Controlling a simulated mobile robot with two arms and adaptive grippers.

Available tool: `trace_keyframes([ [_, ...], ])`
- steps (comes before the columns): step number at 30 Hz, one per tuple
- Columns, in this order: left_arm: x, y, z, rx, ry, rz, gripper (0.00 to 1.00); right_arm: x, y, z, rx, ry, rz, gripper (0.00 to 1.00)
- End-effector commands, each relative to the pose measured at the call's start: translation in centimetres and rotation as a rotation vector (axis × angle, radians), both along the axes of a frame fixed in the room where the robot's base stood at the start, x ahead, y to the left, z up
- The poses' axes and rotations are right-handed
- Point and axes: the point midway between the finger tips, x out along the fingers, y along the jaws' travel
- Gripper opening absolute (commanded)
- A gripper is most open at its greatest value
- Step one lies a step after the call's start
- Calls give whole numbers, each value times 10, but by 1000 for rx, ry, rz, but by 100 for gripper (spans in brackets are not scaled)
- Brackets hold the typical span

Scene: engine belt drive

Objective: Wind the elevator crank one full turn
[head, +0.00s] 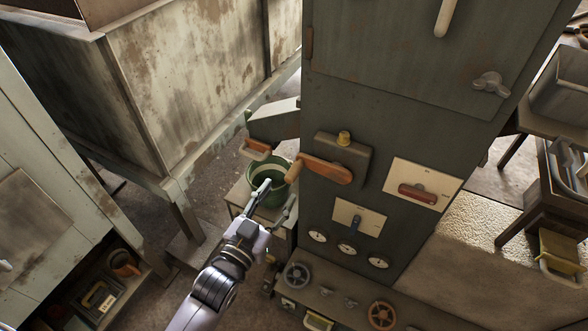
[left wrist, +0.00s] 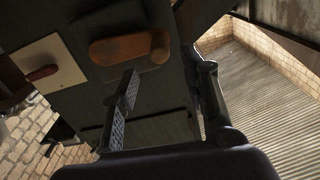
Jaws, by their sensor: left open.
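The crank is an orange-brown arm (head: 328,171) on the front of the tall dark green cabinet. Its wooden handle grip (head: 295,171) sticks out at the arm's left end. In the left wrist view the crank arm (left wrist: 128,48) lies near the top, beyond the fingers. My left gripper (head: 276,198) is open and empty, below and to the left of the handle grip in the head view, apart from it. Its two fingers also show spread in the left wrist view (left wrist: 168,98). My right gripper is in neither view.
A green bucket (head: 264,172) is behind my left gripper. Gauges and handwheels (head: 297,275) lie below.

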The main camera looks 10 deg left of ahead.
Motion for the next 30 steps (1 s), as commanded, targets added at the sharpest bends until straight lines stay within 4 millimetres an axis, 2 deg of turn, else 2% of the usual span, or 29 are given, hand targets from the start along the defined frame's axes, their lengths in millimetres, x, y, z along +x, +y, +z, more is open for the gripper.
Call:
trace_keyframes([
  [1, 12, -4, 2, 0, -4, 1, 41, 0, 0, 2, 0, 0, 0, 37],
  [6, 46, -15, 2, 0, -3, 0, 41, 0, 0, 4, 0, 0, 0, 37],
  [12, 73, -24, 1, 2, -2, 0, 41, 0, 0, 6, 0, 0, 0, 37],
  [18, 84, -27, 0, 1, -1, 0, 41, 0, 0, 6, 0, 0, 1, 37],
  [26, 84, -28, 0, 1, 0, 0, 41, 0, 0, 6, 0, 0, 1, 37],
  [30, 84, -28, 0, 1, 0, 0, 32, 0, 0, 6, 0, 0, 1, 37],
])
